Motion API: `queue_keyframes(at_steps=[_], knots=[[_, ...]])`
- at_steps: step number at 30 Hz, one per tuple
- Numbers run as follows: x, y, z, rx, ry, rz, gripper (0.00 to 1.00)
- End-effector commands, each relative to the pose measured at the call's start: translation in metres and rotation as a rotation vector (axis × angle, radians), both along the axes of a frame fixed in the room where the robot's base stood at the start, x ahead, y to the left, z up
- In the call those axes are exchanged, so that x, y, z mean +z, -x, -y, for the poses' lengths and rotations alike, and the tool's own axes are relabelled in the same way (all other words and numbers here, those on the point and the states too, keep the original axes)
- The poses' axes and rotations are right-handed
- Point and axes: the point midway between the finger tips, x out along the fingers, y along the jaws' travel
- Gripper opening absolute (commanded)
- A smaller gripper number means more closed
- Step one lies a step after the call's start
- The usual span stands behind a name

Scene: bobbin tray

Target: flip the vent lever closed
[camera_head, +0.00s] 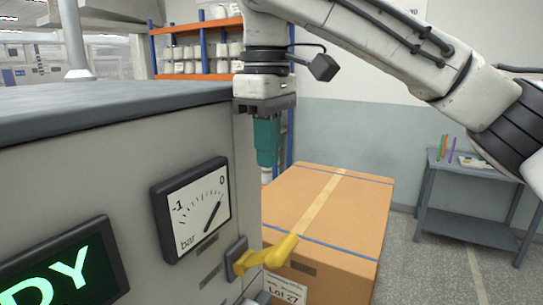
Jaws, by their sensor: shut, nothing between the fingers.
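The vent lever (267,257) is a yellow handle on a grey square mount, low on the right part of the grey machine's front panel. It points right and slightly upward, out past the machine's edge. My gripper (266,172) has teal fingers and points down, above the lever in the picture, with a clear gap between them. The fingers are shut and hold nothing.
The grey machine (95,165) fills the left, with a bar gauge (196,209) and a green-lit display (60,273). A large cardboard box (335,215) stands just right of the lever. A side table (465,218) and shelving (200,50) are farther back.

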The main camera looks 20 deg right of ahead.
Motion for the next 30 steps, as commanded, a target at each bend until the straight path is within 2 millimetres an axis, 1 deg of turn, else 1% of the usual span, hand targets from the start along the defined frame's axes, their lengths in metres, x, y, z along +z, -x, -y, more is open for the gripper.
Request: queue_keyframes(at_steps=[1, 3, 12, 16, 21, 30], knots=[[-0.01, 0.0, 0.0, 0.002, -0.002, -0.004, 0.0], [-0.023, 0.0, 0.0, 0.003, -0.002, -0.004, 0.0], [-0.078, 0.001, 0.001, 0.0, 0.0, -0.001, 0.0], [-0.092, 0.012, 0.009, -0.001, 0.0, 0.0, 0.0], [-0.104, 0.019, 0.014, -0.001, 0.001, -0.001, 0.0], [-0.108, 0.021, 0.015, -0.002, -0.001, -0.001, 0.0]])
